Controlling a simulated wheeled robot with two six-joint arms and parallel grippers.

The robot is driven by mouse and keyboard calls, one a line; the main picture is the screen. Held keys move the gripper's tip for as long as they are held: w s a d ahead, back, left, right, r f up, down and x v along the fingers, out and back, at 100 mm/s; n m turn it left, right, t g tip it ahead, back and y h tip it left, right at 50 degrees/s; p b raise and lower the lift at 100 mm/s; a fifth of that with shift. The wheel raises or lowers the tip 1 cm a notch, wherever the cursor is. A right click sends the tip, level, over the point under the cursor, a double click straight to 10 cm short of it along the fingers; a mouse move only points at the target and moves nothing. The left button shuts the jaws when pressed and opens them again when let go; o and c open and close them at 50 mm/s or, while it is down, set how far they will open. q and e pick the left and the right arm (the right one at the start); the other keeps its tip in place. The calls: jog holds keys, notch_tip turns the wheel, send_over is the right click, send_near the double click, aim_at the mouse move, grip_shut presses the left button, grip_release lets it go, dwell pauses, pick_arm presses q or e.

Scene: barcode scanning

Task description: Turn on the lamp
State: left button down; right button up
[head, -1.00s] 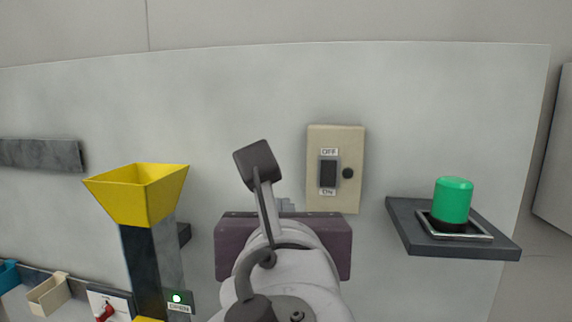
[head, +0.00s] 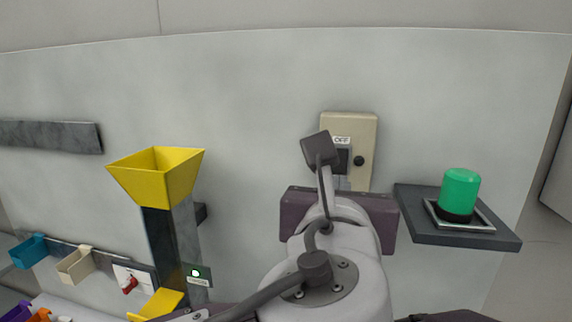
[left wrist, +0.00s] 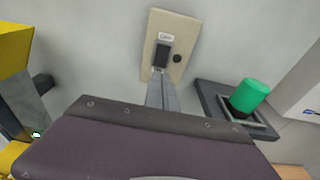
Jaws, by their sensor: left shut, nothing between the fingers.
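A beige switch plate (head: 367,135) with a dark rocker switch (head: 344,160) is on the grey wall panel. An OFF label is above the rocker, and my arm partly covers the rocker in the head view. A green lamp (head: 461,190) stands upright on a dark shelf to the right, with no clear glow. My left gripper (head: 341,184) is shut and empty, its fingers in front of the plate's lower part. In the left wrist view, its fingertips (left wrist: 160,76) overlap the lower end of the rocker (left wrist: 161,54); I cannot tell whether they touch. My right gripper is not in view.
A yellow funnel (head: 158,180) on a dark column stands left, with a small lit green indicator (head: 196,273) beside it. The dark lamp shelf (head: 440,238) juts out right of the switch. Small teal and cream bins hang at far left.

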aim_at(339, 171)
pick_arm(q)
jog(key=p+x, duration=0.2)
jog(key=x, duration=0.5)
jog(key=shift+w+d, duration=0.1)
jog(key=shift+f, duration=0.1)
